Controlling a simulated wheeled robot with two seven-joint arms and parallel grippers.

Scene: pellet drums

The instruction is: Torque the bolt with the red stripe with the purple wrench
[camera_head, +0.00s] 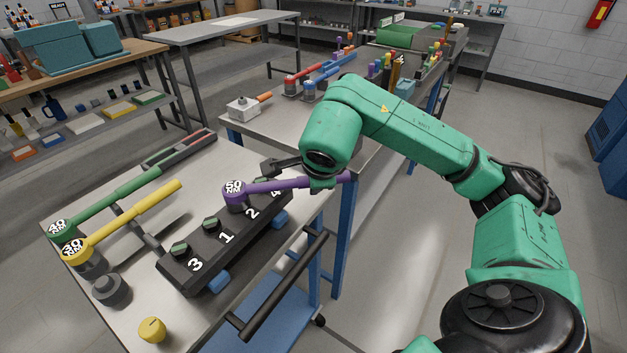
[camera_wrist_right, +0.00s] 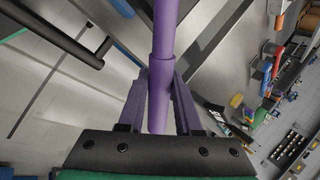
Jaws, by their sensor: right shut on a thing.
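The purple wrench (camera_head: 270,188) lies nearly level, its round head marked 50 NM (camera_head: 234,190) over the bolt place by number 2 on the black block (camera_head: 215,255). That bolt is hidden under the head. My right gripper (camera_head: 325,182) is shut on the wrench's handle near its far end. The right wrist view shows the purple handle (camera_wrist_right: 162,50) between the fingers (camera_wrist_right: 158,95). Bolts with greenish tops stand by number 3 (camera_head: 180,249) and number 1 (camera_head: 211,224). The place by number 4 is partly covered. I see no red stripe clearly. My left gripper is out of view.
A green wrench (camera_head: 125,193) and a yellow wrench (camera_head: 135,215) lie left of the block. A grey round part (camera_head: 112,290) and a yellow knob (camera_head: 152,330) stand in front. A black rail (camera_head: 285,285) runs along the cart's right edge.

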